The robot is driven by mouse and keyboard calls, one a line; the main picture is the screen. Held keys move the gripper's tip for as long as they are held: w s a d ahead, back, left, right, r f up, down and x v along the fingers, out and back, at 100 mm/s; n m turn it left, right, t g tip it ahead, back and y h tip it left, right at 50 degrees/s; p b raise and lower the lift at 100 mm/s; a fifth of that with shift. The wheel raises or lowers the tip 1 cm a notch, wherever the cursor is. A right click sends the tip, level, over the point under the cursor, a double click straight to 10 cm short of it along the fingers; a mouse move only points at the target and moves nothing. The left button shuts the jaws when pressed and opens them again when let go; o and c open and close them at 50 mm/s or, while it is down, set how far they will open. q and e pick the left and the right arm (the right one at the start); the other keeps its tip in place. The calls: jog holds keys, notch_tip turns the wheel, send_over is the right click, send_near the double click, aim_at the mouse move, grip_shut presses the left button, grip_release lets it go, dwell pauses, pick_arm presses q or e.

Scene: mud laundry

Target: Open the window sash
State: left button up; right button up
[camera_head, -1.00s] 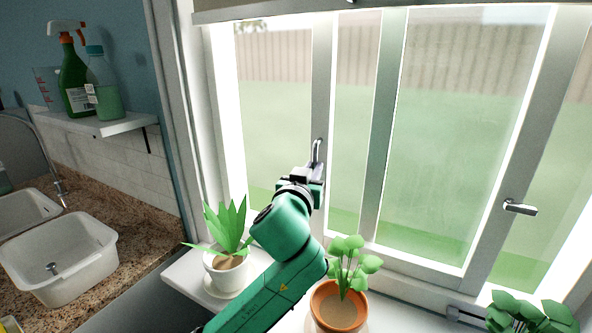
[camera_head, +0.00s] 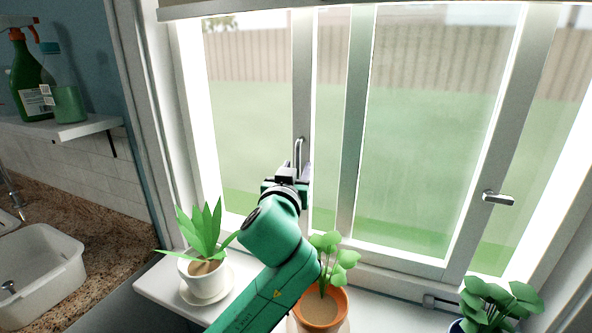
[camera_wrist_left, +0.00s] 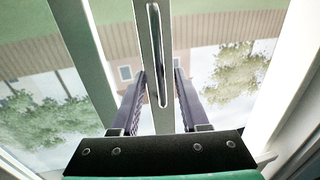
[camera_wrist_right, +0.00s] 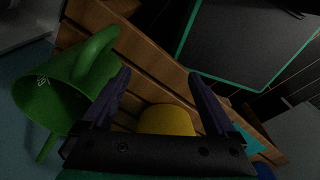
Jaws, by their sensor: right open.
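The window sash (camera_head: 303,70) has a grey upright stile with a metal handle (camera_head: 298,150) standing vertical on it. The glass beside it looks flush with the frame. My left gripper (camera_head: 291,170) is at the lower end of this handle. In the left wrist view the left gripper (camera_wrist_left: 161,78) has its fingers apart, one on each side of the handle (camera_wrist_left: 157,55) and stile, with gaps visible. A second handle (camera_head: 497,198) lies nearly horizontal on the right stile. My right gripper shows only in the right wrist view (camera_wrist_right: 159,74), open and empty.
Potted plants stand on the sill: a white pot (camera_head: 204,278) left of my left arm, a terracotta pot (camera_head: 320,308) close beside it, and another plant (camera_head: 500,300) at right. Below my right gripper are a green watering can (camera_wrist_right: 60,90) and a yellow object (camera_wrist_right: 166,120).

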pick_arm(q)
jog(key=shift+s, duration=0.1)
jog(key=shift+s+f, duration=0.1)
jog(key=shift+s, duration=0.2)
jog(key=s+a+b, duration=0.2)
jog(key=s+b, duration=0.2)
jog(key=s, duration=0.9)
jog(key=shift+s+a+b, duration=0.25)
jog(key=shift+a+b, duration=0.05)
jog(key=shift+a, duration=0.1)
